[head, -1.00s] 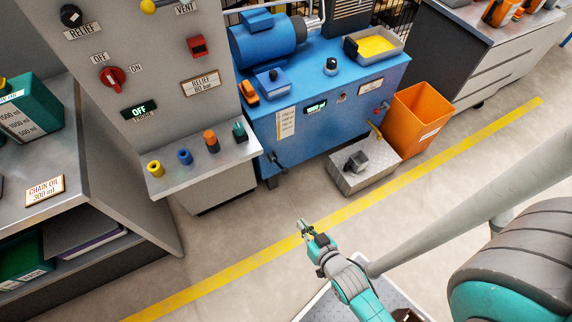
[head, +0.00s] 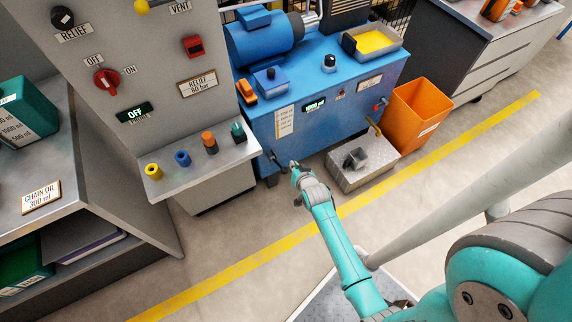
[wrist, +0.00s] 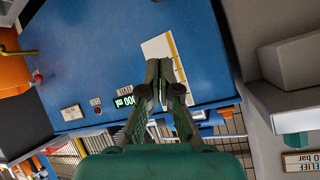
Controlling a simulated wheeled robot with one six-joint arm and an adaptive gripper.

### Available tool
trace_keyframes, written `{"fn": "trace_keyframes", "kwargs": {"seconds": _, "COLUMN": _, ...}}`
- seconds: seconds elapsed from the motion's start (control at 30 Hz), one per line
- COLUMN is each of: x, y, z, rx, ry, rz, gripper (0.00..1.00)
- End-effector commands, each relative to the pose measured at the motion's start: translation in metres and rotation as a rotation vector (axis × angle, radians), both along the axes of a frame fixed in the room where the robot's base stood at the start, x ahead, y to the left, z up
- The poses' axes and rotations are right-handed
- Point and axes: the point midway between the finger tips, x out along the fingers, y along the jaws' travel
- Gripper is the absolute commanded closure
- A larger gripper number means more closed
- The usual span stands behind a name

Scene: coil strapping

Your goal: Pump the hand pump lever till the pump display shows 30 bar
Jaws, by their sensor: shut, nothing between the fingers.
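A blue cabinet (head: 290,128) carries a small lit green display (head: 315,105); in the wrist view the display (wrist: 123,99) seems to read 000 ml. No part is clearly marked as the hand pump lever. A dark lever-like part (head: 277,160) sticks out at the cabinet's lower left front. A yellow handle (head: 375,127) stands at its right end, also in the wrist view (wrist: 20,52). My gripper (head: 294,166) is shut and empty, just right of the dark part; I cannot tell whether they touch. In the wrist view my gripper (wrist: 158,66) points at the blue front, over a pale label sheet (wrist: 165,58).
A grey control panel with a shelf of coloured plugs (head: 205,155) stands on the left. A metal box (head: 360,178) and an orange bin (head: 420,112) stand at the cabinet's right. A yellow floor line (head: 250,262) crosses open floor.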

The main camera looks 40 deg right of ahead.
Motion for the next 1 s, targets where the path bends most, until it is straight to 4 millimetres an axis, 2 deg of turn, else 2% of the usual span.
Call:
{"fn": "trace_keyframes", "kwargs": {"seconds": 0.47, "x": 0.006, "y": -0.003, "z": -0.002, "rx": 0.0, "ry": -0.002, "rz": -0.001, "gripper": 1.0}}
{"fn": "trace_keyframes", "kwargs": {"seconds": 1.0, "x": 0.066, "y": -0.034, "z": -0.046, "rx": 0.0, "ry": -0.001, "rz": -0.001, "gripper": 1.0}}
